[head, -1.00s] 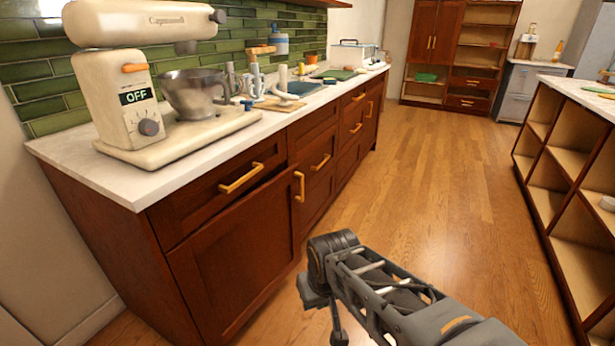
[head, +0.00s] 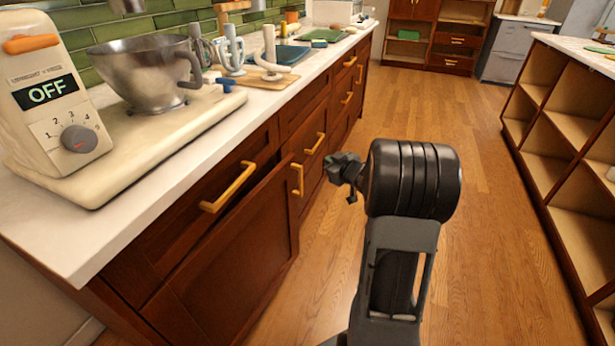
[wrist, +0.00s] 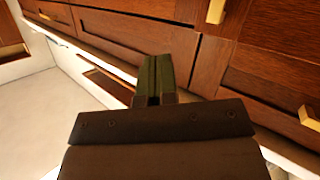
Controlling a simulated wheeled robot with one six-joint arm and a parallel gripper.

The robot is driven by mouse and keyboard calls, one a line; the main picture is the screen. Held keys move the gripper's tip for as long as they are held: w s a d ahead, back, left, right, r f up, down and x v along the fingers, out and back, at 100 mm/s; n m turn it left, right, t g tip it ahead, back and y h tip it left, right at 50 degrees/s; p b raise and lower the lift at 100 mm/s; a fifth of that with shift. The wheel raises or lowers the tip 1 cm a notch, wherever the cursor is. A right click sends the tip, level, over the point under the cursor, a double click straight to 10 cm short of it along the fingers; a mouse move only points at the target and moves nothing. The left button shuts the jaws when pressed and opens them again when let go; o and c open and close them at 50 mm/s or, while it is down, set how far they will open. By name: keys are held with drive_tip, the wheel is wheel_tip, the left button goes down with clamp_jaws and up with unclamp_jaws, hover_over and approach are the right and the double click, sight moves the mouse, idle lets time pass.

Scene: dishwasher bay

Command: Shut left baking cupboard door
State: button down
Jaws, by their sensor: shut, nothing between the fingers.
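The left baking cupboard door (head: 240,262) is dark red-brown wood, below a drawer in the head view. It stands ajar, its top edge out from the cabinet front with a dark gap behind. Its brass upright handle (head: 298,180) is near its right edge. My gripper (head: 343,168) is in front of the cabinets, a little right of this handle in the picture; I see no contact. In the wrist view my gripper (wrist: 155,80) is shut and empty, pointing toward wooden fronts. Which front is the door there, I cannot tell.
The white counter (head: 60,225) overhangs the cabinets and carries a stand mixer (head: 55,110) with a steel bowl (head: 150,75). The drawer above the door has a brass handle (head: 229,188). An open shelf unit (head: 560,150) stands at right. The wooden floor (head: 450,110) between is clear.

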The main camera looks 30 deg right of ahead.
wheel_tip(320, 180, down, 4)
drive_tip(key=s+d+n+y, duration=0.2)
drive_tip(key=y, duration=0.3)
drive_tip(key=n+y, duration=0.2)
drive_tip(key=y, duration=0.3)
approach(302, 173)
drive_tip(key=b+x, duration=0.4)
drive_tip(key=x, duration=0.3)
drive_tip(key=shift+w+a+r, duration=0.1)
drive_tip(key=shift+a+r, duration=0.05)
drive_tip(key=shift+a, duration=0.2)
drive_tip(key=shift+w, duration=0.1)
